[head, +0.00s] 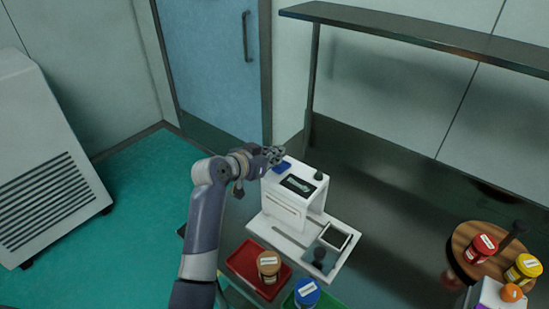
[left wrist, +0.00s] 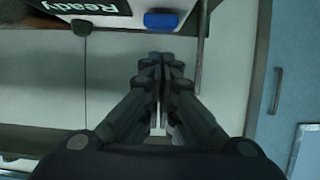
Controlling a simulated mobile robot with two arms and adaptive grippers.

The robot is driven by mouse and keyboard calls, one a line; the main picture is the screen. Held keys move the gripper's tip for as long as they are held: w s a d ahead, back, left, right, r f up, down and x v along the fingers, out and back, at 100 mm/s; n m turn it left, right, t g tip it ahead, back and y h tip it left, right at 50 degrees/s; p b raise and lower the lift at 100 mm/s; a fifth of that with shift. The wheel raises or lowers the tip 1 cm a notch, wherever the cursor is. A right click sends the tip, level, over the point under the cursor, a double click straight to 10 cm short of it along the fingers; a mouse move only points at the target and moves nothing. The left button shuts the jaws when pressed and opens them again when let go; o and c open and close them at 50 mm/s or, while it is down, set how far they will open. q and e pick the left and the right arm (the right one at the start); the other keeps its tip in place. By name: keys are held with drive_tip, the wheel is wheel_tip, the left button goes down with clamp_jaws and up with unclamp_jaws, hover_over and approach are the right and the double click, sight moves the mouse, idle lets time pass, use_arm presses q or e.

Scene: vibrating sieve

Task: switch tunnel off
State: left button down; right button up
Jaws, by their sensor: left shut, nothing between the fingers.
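The white tunnel (head: 285,209) stands on the table in the middle of the head view, with a dark display (head: 298,185) on top. A blue button (head: 282,167) sits at the far left of its top, and a dark knob (head: 319,175) at the right. My left gripper (head: 275,156) is shut and empty, just beyond the blue button. In the left wrist view the gripper (left wrist: 163,60) points toward the tunnel's edge. The blue button (left wrist: 161,21) is close to the fingertips. The display reads "Ready" (left wrist: 87,6). I cannot tell whether the fingers touch the tunnel.
A red tray (head: 240,262) with a brown-lidded jar (head: 269,266) and a blue-lidded jar (head: 307,292) are in front. A round wooden board (head: 462,239) holds red and yellow jars at right. A shelf (head: 420,32) overhangs the back. The table between tunnel and board is mostly clear.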

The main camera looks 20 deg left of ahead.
sight(272, 177)
use_arm(q)
drive_tip(key=shift+s+a+f, duration=0.1)
drive_tip(key=shift+s+f, duration=0.15)
drive_tip(key=shift+f, duration=0.6)
drive_tip(key=shift+f, duration=0.25)
drive_tip(key=f+t+b, duration=0.1)
drive_tip(key=b, duration=0.4)
drive_tip(key=s+f+t+h+b, duration=0.1)
drive_tip(key=t+b, duration=0.1)
drive_tip(key=b, duration=0.4)
drive_tip(key=shift+a+f, duration=0.15)
drive_tip(key=shift+s+t+b, duration=0.1)
drive_tip(key=shift+t+b, duration=0.2)
drive_tip(key=shift+b, duration=0.2)
